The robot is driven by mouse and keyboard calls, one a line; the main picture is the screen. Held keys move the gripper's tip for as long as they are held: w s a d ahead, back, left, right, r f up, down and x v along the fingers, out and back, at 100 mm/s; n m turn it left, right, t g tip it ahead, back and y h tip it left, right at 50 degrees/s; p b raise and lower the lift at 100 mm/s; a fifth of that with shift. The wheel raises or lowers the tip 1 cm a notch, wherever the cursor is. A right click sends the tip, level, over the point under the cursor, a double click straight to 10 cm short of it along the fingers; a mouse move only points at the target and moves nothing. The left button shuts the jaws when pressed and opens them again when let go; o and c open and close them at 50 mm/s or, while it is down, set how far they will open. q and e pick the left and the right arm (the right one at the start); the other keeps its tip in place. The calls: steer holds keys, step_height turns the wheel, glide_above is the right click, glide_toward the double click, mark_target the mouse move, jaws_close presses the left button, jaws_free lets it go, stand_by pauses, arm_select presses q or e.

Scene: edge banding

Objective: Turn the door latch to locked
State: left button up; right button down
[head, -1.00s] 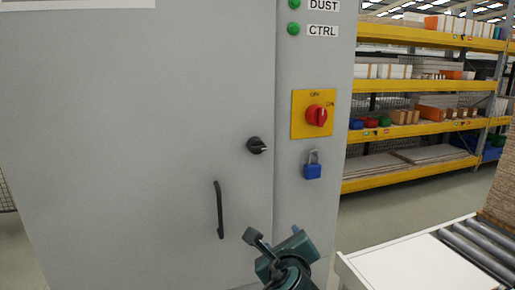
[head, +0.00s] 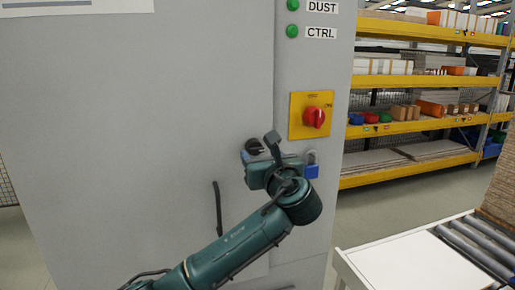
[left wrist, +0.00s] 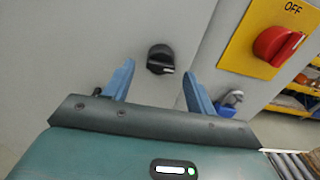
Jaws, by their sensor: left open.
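The door latch is a small black round knob on the grey cabinet door. In the left wrist view the latch (left wrist: 160,59) shows whole, with a white mark at its right side, between and beyond my fingertips. In the head view the latch (head: 253,146) is partly hidden behind my left gripper (head: 258,152). My left gripper also shows in the left wrist view (left wrist: 158,75); its two blue fingers are spread either side of the latch, apart from it, and nothing is between them. My right gripper is not in view.
A red rotary switch (head: 314,117) on a yellow plate sits right of the latch. A blue padlock (head: 311,170) hangs below it. A black door handle (head: 217,208) is below left. Yellow shelving (head: 415,125) and a roller conveyor (head: 478,245) stand to the right.

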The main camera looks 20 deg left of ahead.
mark_target(257, 151)
arm_select(q)
steer(key=shift+x, duration=1.6)
steer(key=shift+c, duration=0.2)
steer(key=c, duration=0.9)
steer(key=shift+c, duration=0.2)
